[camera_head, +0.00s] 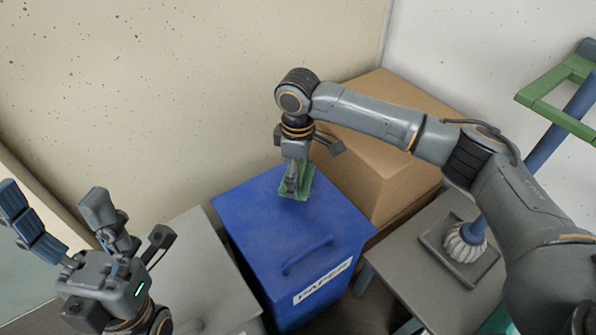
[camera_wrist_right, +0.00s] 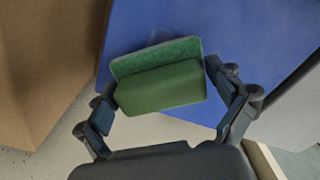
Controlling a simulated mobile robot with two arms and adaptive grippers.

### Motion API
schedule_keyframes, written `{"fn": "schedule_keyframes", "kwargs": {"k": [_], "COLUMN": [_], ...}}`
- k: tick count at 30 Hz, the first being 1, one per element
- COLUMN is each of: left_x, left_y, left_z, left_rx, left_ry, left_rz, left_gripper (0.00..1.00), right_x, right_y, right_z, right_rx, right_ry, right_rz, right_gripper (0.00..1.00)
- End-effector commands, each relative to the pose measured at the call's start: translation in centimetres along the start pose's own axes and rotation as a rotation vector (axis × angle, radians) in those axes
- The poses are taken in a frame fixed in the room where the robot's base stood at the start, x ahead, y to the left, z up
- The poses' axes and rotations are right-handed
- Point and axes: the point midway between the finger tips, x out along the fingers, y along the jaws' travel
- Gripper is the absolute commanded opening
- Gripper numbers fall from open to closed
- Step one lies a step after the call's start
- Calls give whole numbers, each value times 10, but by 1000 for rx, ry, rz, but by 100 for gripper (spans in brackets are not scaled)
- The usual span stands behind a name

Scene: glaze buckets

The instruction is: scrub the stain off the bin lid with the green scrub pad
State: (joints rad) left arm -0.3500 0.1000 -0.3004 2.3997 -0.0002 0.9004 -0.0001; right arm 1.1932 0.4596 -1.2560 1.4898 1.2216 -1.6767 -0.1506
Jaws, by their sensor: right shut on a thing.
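The blue bin lid (camera_head: 260,220) is in the middle of the head view, with a handle (camera_head: 307,255) toward its front edge and a paper label below. My right gripper (camera_head: 296,182) is over the back part of the lid, shut on the green scrub pad (camera_head: 304,188). In the right wrist view the pad (camera_wrist_right: 160,85) sits between both fingers, with the blue lid (camera_wrist_right: 240,35) behind it. I cannot tell whether the pad touches the lid. A faint pale mark shows on the lid just beyond the pad in the wrist view. My left gripper (camera_head: 75,230) is open and empty at the left.
A cardboard box (camera_head: 385,150) stands close to the bin's right. A grey stool (camera_head: 400,260) at right carries a tray with a white mop head (camera_head: 463,243). A grey surface (camera_head: 190,260) lies left of the bin. The wall is close behind.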

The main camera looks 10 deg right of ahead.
Motion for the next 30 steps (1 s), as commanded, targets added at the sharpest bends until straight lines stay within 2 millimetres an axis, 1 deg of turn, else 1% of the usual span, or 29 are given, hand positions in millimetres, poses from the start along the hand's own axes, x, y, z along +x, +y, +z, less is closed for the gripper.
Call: {"fn": "schedule_keyframes", "kwargs": {"k": [24, 28, 30], "left_x": [3, 4, 6], "left_y": [0, 0, 0], "left_z": [0, 0, 3], "left_rx": [0, 0, 2], "left_ry": [-1, -3, -22], "left_rz": [0, 0, 0], "left_gripper": [76, 76, 76], "right_x": [17, 16, 16], "right_y": [0, 0, -1], "right_z": [0, 0, 1], "right_rx": [-1, -1, -1], "right_ry": [0, 0, 0], "right_rz": [0, 0, 0], "right_gripper": [68, 68, 68]}}
